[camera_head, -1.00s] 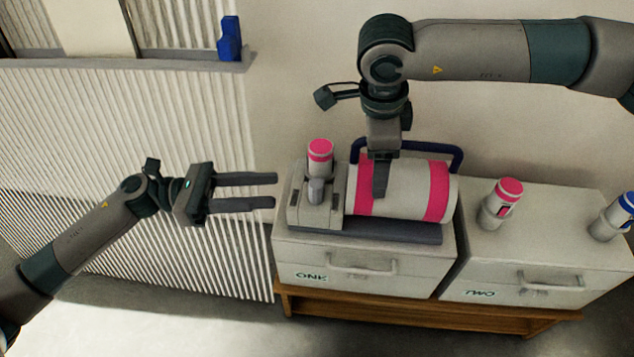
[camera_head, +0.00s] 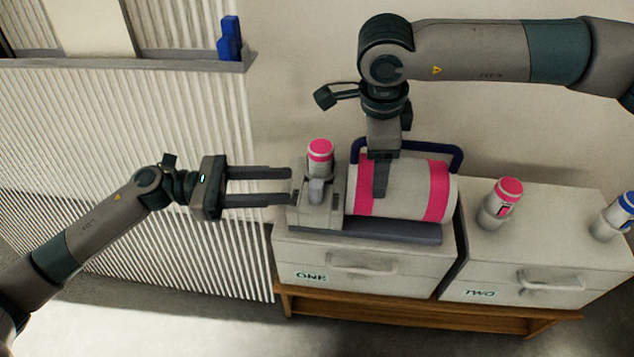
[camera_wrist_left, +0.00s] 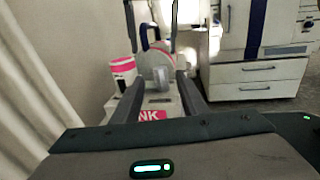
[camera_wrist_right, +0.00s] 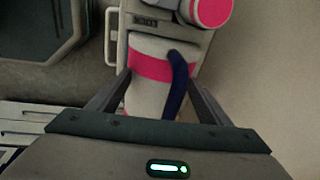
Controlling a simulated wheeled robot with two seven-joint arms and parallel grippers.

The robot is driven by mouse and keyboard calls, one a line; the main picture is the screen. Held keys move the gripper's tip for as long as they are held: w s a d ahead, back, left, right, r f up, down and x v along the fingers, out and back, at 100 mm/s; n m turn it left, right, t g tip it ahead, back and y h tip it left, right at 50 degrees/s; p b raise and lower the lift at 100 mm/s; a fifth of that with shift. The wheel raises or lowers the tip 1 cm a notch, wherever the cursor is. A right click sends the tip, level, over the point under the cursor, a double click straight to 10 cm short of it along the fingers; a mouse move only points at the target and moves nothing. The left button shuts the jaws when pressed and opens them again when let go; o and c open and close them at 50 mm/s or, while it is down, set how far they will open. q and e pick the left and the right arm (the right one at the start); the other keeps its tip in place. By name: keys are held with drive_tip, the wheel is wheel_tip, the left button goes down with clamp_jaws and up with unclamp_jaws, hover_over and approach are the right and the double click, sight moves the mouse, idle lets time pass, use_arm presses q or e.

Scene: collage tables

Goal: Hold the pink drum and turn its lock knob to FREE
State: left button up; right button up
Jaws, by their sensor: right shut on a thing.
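The pink drum (camera_head: 405,190), white with pink bands, lies on its side on a dark base on the cabinet marked ONE. My right gripper (camera_head: 380,190) reaches down from above and is shut on the drum, its fingers on either side of it in the right wrist view (camera_wrist_right: 160,85). A grey lock knob (camera_head: 316,190) sticks out at the drum's left end; it also shows in the left wrist view (camera_wrist_left: 161,78). My left gripper (camera_head: 290,186) is open, its fingers level and pointing right, with the tips close to the left of the knob's housing. The knob's setting is unreadable.
A pink-capped cylinder (camera_head: 320,158) stands behind the knob. A dark blue bar (camera_head: 455,155) arches behind the drum. Cabinet TWO (camera_head: 530,270) bears another pink-capped cylinder (camera_head: 502,203) and a blue-capped one (camera_head: 618,215). The space left of cabinet ONE (camera_head: 300,255) is clear before the ribbed wall.

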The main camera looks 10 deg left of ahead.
sight(317, 184)
use_arm(q)
drive_tip(key=d, duration=0.2)
drive_tip(key=w+d, duration=0.1)
drive_tip(key=d, duration=0.5)
drive_tip(key=shift+w, duration=0.15)
clamp_jaws()
